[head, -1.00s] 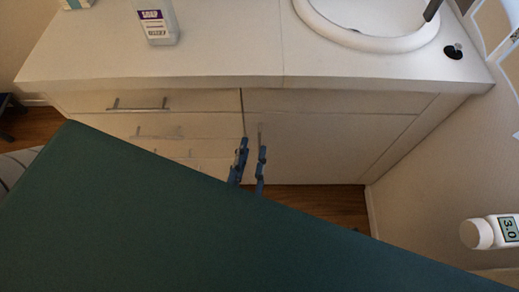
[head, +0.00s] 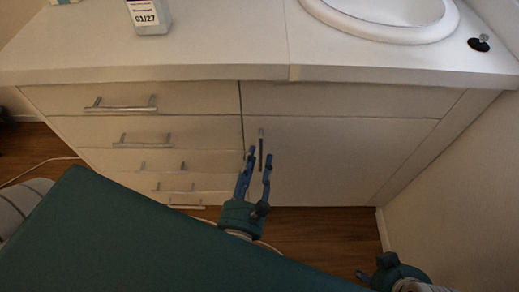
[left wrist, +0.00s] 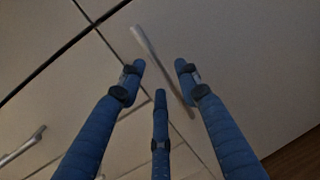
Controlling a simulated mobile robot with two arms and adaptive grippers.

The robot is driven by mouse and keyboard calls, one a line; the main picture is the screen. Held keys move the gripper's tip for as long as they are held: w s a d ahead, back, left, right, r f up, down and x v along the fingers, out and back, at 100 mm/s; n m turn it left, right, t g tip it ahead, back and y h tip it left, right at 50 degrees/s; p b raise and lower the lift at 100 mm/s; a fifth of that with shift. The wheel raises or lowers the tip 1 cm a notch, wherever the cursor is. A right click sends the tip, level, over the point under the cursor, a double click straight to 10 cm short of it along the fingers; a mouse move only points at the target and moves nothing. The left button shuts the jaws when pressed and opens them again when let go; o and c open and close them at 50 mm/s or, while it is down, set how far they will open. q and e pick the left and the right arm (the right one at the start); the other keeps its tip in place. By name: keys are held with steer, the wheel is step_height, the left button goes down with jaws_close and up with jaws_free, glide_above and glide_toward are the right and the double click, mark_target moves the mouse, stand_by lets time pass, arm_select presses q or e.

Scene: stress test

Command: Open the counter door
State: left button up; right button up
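The counter door (head: 340,160) is a plain pale panel under the sink side of the counter, and looks shut. Its upright metal handle (head: 261,138) is near the door's left edge; in the left wrist view the handle (left wrist: 148,48) runs slantwise beyond the fingers. My left gripper (head: 257,165) is open, its blue fingers spread in front of the handle's lower part. In the left wrist view the gripper (left wrist: 158,74) has nothing between its fingers, and contact with the handle cannot be told. My right gripper (head: 385,268) is partly in view at the bottom right; its fingers are unclear.
A large dark green flat surface (head: 120,235) fills the lower left and hides part of my left arm. Drawers with bar handles (head: 120,105) stand left of the door. A bottle (head: 150,17) and a sink (head: 390,15) are on the countertop. Wooden floor (head: 310,228) shows below.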

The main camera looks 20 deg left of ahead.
arm_select(q)
steer(key=shift+w+a, duration=0.2)
steer(key=shift+w, duration=0.75)
steer(key=shift+w+a, duration=0.15)
steer(key=shift+w, duration=0.75)
jaws_close()
